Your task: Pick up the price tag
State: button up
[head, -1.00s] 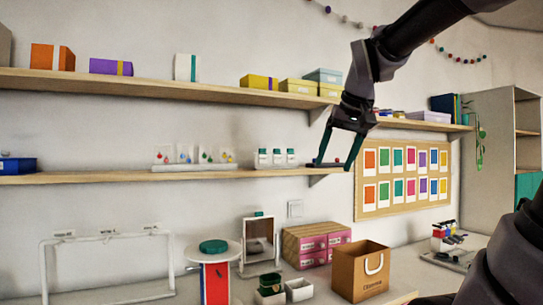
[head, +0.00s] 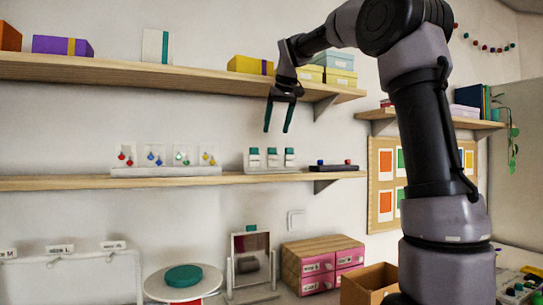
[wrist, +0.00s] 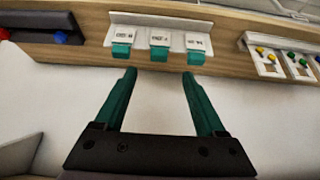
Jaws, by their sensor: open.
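Three small white tags with teal ends stand in a row in a white holder (head: 272,170) on the lower shelf. They are the left tag (head: 254,158), the middle tag (head: 271,158) and the right tag (head: 289,157). In the wrist view they show near the top, with the middle tag (wrist: 160,38) between the lines of my fingers. Their print is too small to read surely, so I cannot tell which is the price tag. My gripper (head: 277,128) is open and empty, its teal fingers apart from the tags. It also shows in the wrist view (wrist: 159,78).
A dark tray (head: 338,168) with a red and a blue piece lies right of the holder. A white earring stand (head: 165,171) with several cards is on the left. The upper shelf (head: 200,77) with boxes runs above. A pink-drawer chest (head: 322,266) stands below.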

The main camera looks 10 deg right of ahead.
aim_at(272, 157)
jog(key=x, duration=0.6)
jog(key=shift+w+f, duration=0.2)
jog(key=shift+f, duration=0.05)
jog(key=shift+d, duration=0.1)
grip_shut()
